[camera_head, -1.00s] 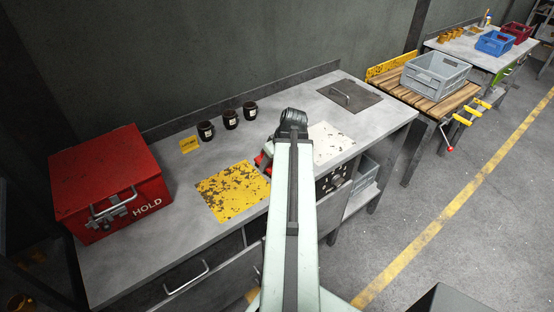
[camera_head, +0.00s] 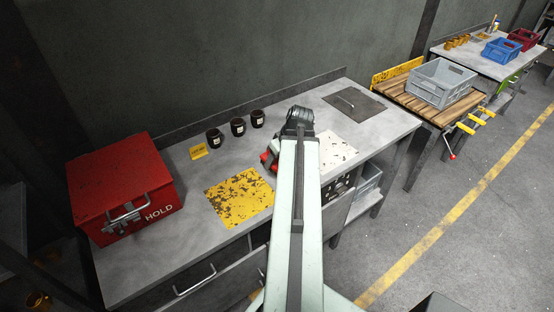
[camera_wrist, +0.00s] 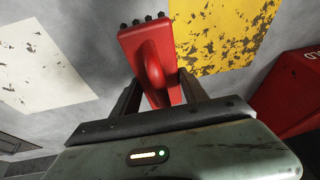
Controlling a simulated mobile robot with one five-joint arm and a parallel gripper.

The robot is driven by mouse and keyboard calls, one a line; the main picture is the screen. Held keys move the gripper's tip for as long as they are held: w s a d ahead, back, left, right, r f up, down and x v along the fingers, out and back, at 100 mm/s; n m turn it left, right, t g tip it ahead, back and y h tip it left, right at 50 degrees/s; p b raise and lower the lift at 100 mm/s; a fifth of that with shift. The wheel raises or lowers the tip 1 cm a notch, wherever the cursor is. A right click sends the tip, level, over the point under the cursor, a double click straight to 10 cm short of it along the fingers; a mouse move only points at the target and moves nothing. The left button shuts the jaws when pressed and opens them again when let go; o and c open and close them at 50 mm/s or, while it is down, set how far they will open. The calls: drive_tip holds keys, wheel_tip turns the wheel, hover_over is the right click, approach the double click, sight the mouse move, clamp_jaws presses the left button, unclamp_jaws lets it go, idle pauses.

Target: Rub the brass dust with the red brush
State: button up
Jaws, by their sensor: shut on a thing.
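My gripper (camera_wrist: 160,92) is shut on a red brush (camera_wrist: 150,52), which shows in the wrist view with dark bristle tufts at its far end. In the head view only a bit of the red brush (camera_head: 266,158) shows left of my arm. It is above the bench between a yellow speckled plate (camera_head: 239,196) and a white speckled plate (camera_head: 338,150). The yellow plate (camera_wrist: 222,32) is right of the brush in the wrist view, and the white plate (camera_wrist: 38,70) is left. I cannot tell which specks are brass dust, nor whether the bristles touch anything.
A red HOLD box (camera_head: 120,180) stands at the bench's left end. A grey crate (camera_head: 438,84) is on the wooden table beyond.

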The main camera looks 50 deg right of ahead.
wheel_tip(320, 180, up, 3)
drive_tip(key=p, duration=0.3)
drive_tip(key=shift+f, duration=0.1)
idle(0.3)
